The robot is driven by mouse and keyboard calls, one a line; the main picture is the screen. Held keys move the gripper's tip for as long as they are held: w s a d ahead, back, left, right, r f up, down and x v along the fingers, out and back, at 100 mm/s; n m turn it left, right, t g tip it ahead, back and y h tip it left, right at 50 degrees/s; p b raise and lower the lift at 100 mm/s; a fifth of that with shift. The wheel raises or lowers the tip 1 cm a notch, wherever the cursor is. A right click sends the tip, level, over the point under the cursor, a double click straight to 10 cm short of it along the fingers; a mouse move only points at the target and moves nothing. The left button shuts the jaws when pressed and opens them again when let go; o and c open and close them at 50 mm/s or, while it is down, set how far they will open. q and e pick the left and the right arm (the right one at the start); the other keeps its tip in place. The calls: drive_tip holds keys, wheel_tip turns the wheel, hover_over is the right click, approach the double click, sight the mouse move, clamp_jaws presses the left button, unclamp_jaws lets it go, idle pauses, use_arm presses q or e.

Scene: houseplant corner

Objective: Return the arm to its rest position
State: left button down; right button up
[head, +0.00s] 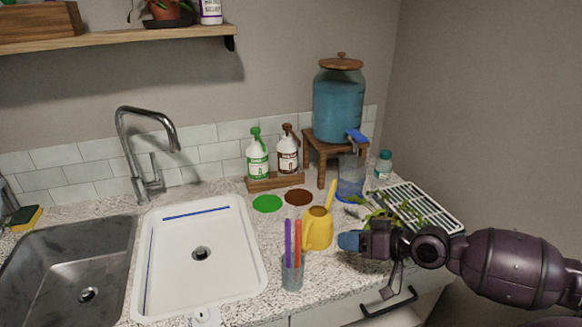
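My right arm comes in from the right, low over the counter. Its gripper (350,241), with blue fingertips, is just right of the yellow watering can (317,230). I cannot tell whether the two touch. The fingers are seen nearly end to side, so their gap is hidden, and no held thing shows. My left gripper is out of view.
A cup (292,274) with purple and red sticks stands left of the gripper. Behind it are a clear jug (351,178) under the blue dispenser (338,105), and a white rack (432,208) with green leaves. A white sink (187,275) lies left.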

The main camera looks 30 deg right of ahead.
drive_tip(key=s+a+f+n+g+h, duration=0.2)
drive_tip(key=s+a+f+n+g, duration=0.15)
drive_tip(key=s+a+f, duration=0.6)
drive_tip(key=s+a+m+g+h, duration=0.25)
drive_tip(key=s+g+h, duration=0.3)
drive_tip(key=s, duration=0.35)
drive_tip(key=w+f+t, duration=0.7)
drive_tip(key=f+t, duration=0.1)
drive_tip(key=f, duration=0.2)
drive_tip(key=shift+w+d+f+n+y, duration=0.15)
drive_tip(key=shift+w+f+n+y, duration=0.15)
drive_tip(key=shift+w+f+y, duration=0.1)
idle(0.7)
